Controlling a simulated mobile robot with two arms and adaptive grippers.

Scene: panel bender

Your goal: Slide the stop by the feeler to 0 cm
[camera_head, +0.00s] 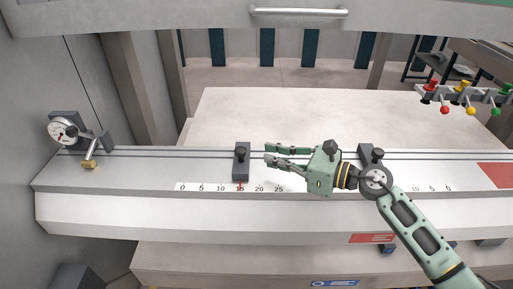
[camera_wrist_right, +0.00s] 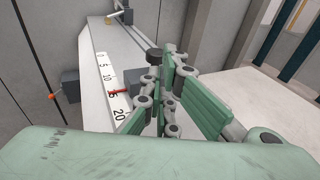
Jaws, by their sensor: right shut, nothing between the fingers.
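The left stop (camera_head: 241,162), a dark block with a black knob, sits on the rail of the grey ledge. Its red pointer is at about 15 on the white scale (camera_head: 215,187). The feeler, a dial gauge (camera_head: 63,132) with a brass tip, stands at the rail's left end near 0. My right gripper (camera_head: 267,155) is just right of the stop, pointing left, shut and empty, apart from it in the head view. In the right wrist view the stop's knob (camera_wrist_right: 155,55) shows beyond the green fingers, which hide part of its body. My left gripper is out of view.
A second dark stop (camera_head: 371,156) is on the rail behind my right wrist. Coloured levers (camera_head: 467,99) hang at the upper right. A beam with a handle (camera_head: 298,12) crosses the top. The rail between stop and gauge is clear.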

